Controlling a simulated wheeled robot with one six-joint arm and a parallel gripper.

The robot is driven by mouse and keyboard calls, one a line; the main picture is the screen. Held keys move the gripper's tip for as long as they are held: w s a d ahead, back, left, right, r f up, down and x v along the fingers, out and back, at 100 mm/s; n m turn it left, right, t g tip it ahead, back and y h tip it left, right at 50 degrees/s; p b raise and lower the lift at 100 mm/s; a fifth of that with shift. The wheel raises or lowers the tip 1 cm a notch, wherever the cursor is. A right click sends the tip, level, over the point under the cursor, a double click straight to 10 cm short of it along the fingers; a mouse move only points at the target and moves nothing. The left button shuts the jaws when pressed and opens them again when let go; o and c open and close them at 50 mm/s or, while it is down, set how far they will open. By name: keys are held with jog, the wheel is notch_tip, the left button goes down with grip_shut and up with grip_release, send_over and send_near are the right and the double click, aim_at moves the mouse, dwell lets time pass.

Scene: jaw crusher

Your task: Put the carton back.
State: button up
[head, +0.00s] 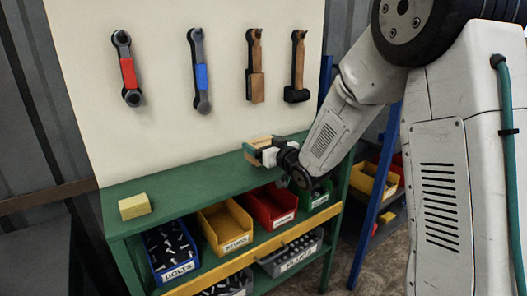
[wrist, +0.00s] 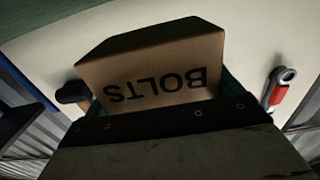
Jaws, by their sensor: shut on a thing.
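A brown carton with the word BOLTS on it fills the upper middle of the wrist view (wrist: 150,78), its lettering upside down. My gripper (head: 256,152) is shut on the carton in the head view, just above the right part of the green bench top (head: 185,184). The carton's tan side (head: 262,141) shows only in part there. The dark jaw edge (wrist: 165,122) covers the carton's near end in the wrist view. I cannot tell whether the carton touches the bench top.
A yellow block (head: 134,206) lies at the bench's left end. Below are a blue bolts bin (head: 171,251), a yellow studs bin (head: 225,227), a red bin (head: 271,206) and a green bin (head: 311,194). Wrenches and hammers hang on the pale board (head: 225,125). The middle bench top is clear.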

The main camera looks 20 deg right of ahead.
aim_at(263, 140)
jog(key=w, duration=0.3)
jog(key=shift+w+d+f, duration=0.1)
jog(key=shift+d, duration=0.3)
jog(key=shift+w+f, duration=0.1)
jog(key=shift+f, duration=1.7)
